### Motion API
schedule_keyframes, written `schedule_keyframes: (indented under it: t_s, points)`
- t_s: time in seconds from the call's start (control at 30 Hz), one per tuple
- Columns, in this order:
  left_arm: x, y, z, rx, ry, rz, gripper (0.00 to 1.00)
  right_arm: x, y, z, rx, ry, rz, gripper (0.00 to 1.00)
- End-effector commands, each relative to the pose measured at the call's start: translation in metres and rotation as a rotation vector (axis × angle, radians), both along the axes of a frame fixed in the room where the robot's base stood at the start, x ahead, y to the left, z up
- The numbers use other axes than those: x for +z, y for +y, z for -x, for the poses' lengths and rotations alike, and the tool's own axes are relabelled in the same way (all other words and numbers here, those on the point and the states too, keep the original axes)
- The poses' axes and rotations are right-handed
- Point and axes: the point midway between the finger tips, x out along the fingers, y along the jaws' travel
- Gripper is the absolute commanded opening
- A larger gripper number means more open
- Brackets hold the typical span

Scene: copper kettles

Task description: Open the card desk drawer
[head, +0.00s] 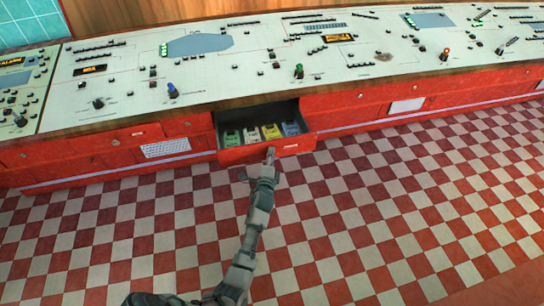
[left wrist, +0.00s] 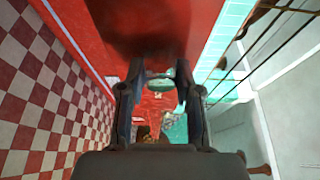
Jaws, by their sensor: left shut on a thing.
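The card desk drawer (head: 240,155) stands pulled out from the red front of the long control desk. Several coloured cards or cartridges (head: 268,131) lie in a row inside it, in white, yellow and blue tones. My left gripper (head: 270,152) is at the middle of the drawer's front face, shut on its knob. In the left wrist view, the two dark fingers (left wrist: 160,76) stand either side of a small round knob (left wrist: 160,84), in front of a red surface. The fingers' exact contact with the knob is hard to make out. My right gripper is not in view.
The pale desk top (head: 230,75) carries many buttons, knobs and small screens. Closed red drawers and white vents (head: 166,148) line the desk front on both sides. The red and white checkered floor (head: 400,210) in front is clear.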

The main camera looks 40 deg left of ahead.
Motion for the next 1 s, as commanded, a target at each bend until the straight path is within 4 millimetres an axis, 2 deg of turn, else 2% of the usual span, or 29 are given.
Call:
schedule_keyframes:
  t_s: [0.1,0.13,0.2,0.5,0.6,0.77,1.0]
  points:
    - [-0.004,0.001,0.001,0.002,0.006,0.003,0.0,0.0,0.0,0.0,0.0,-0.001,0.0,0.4]
    - [-0.004,0.001,0.001,0.003,0.006,0.003,0.41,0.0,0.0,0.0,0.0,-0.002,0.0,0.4]
    - [-0.004,0.0,0.001,0.002,0.007,0.002,0.59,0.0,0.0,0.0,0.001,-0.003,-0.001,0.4]
    - [0.0,-0.002,0.001,0.0,0.001,0.0,0.59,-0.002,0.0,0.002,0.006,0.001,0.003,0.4]
    - [-0.001,-0.005,0.007,-0.001,0.002,-0.001,0.59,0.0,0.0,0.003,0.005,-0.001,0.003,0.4]
    - [-0.002,-0.017,0.032,-0.001,0.003,0.0,0.59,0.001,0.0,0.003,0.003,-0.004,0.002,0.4]
    - [-0.004,-0.041,0.08,0.001,0.005,0.004,0.59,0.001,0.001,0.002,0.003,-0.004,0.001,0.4]
